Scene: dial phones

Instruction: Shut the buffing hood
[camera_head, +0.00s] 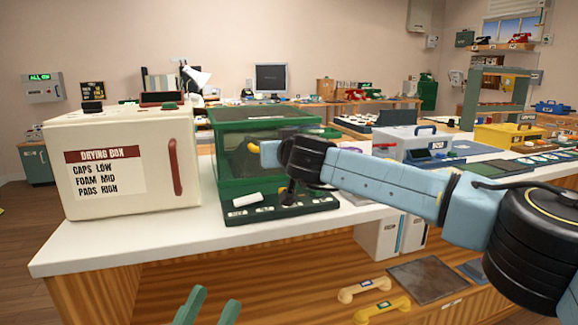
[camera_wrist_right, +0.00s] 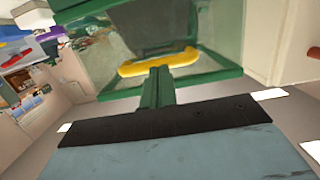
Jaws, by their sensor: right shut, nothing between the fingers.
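The buffing hood is a green-framed box with clear panes (camera_head: 232,160) on the white counter, right of the drying box. A yellow handle (camera_wrist_right: 158,62) is on its green-edged front pane in the right wrist view. My right gripper (camera_wrist_right: 158,80) is shut and empty, its green fingers at or just below the handle's middle; I cannot tell whether they touch. In the head view my right wrist hides these fingers and part of the hood front. How far the pane stands open is unclear. My left gripper (camera_head: 208,308) is open and empty, low before the counter.
The cream drying box (camera_head: 110,160) with a red handle stands close on the left. A dark green tray (camera_head: 285,210) with a white roll lies before the hood. A grey case (camera_head: 410,143) and a yellow case (camera_head: 508,135) stand right. Handsets lie on the shelf below.

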